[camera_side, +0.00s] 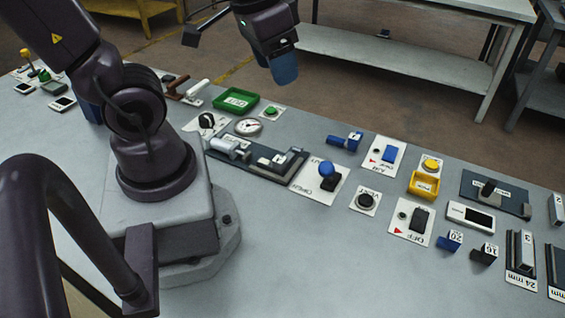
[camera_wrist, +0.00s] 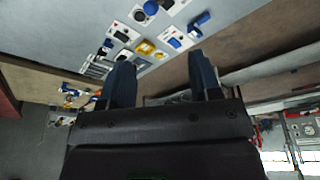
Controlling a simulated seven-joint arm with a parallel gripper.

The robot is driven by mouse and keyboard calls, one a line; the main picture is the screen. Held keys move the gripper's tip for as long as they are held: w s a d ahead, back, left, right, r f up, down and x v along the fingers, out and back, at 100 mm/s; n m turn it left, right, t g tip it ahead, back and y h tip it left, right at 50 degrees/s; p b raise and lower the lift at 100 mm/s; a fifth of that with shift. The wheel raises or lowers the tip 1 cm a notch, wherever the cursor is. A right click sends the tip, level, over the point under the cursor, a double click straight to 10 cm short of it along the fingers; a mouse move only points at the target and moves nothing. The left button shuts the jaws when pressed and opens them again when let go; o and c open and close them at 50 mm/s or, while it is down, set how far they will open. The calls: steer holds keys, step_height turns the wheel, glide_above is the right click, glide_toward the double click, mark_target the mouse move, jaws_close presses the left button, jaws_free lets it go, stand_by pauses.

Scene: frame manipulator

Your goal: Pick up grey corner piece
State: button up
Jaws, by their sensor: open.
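My gripper (camera_side: 284,70) hangs high above the far side of the bench in the side view, well apart from everything on the table. In the wrist view its two blue fingers stand wide apart with nothing between them (camera_wrist: 161,75). I cannot single out the grey corner piece with certainty. A grey block (camera_side: 556,209) stands at the right edge, partly cut off.
The grey bench (camera_side: 300,260) carries many labelled panels, switches and blocks. A green tray (camera_side: 236,101) lies near the far edge, and a yellow bin (camera_side: 424,185) right of the middle. The front middle of the bench is clear. A white shelf unit (camera_side: 410,60) stands behind.

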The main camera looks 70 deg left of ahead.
steer(key=a+f+n+g, duration=0.2)
steer(key=a+f+n, duration=0.1)
steer(key=f, duration=0.4)
steer(key=a+f+n+g, duration=0.2)
steer(key=a+f, duration=0.2)
steer(key=f, duration=0.2)
steer(key=n+t, duration=0.1)
steer(key=n, duration=0.1)
glide_above(279, 159)
steer(key=f, duration=0.8)
steer(key=shift+s+f, duration=0.2)
steer(key=shift+f, duration=0.15)
steer(key=shift+w+f, duration=0.2)
steer(key=shift+f, duration=2.9)
steer(key=c, duration=1)
